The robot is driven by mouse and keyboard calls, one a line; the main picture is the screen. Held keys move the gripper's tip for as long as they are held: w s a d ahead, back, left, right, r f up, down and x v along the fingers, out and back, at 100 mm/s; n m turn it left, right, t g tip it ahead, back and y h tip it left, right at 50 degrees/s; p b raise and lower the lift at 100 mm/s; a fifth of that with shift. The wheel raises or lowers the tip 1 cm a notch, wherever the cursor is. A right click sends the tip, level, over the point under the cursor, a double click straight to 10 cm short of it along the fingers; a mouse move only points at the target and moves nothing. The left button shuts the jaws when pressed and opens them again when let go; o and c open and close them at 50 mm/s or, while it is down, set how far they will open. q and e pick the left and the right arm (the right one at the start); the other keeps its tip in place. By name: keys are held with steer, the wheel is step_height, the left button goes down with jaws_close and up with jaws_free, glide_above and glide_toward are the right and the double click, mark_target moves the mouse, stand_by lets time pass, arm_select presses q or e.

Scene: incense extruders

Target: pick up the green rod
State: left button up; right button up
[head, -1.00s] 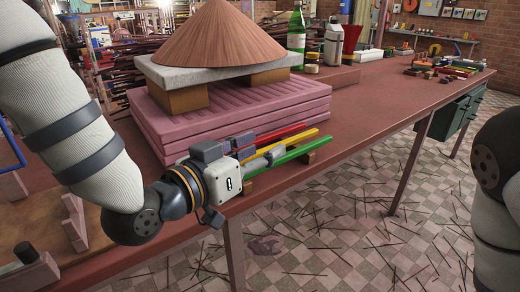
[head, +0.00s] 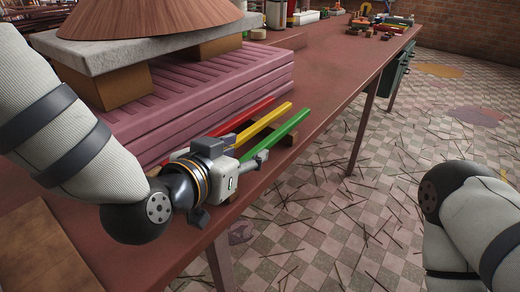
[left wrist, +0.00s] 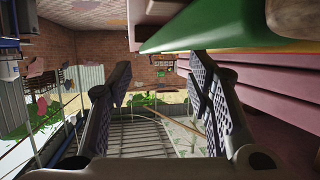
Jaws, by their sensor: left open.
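The green rod (head: 283,132) lies at the front edge of the red-brown table, beside a yellow rod (head: 264,126) and a red rod (head: 245,117), roughly parallel. My left gripper (head: 262,157) is at the near end of the green rod, on its front side. In the left wrist view its two fingers (left wrist: 160,88) are apart with nothing between them. The green rod (left wrist: 205,28) fills the top of that view, close by and just beyond the right finger. Whether they touch I cannot tell. My right gripper is out of view.
Stacked pink slabs (head: 225,82) stand behind the rods, bearing a grey slab (head: 150,52) and a brown cone (head: 150,18). A small wooden block (head: 287,139) is by the rods. The table to the right (head: 325,75) is clear. Thin sticks litter the tiled floor.

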mark_target(257, 148)
arm_select(q)
steer(key=x, duration=0.4)
steer(key=shift+d+f+b, duration=0.15)
steer(key=shift+f+b, duration=0.25)
steer(key=shift+f, duration=0.1)
steer(key=shift+w+d, duration=0.15)
steer(key=shift+w, duration=0.3)
jaws_close()
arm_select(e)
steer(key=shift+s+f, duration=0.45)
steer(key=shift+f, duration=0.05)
arm_select(q)
steer(key=shift+r, duration=0.1)
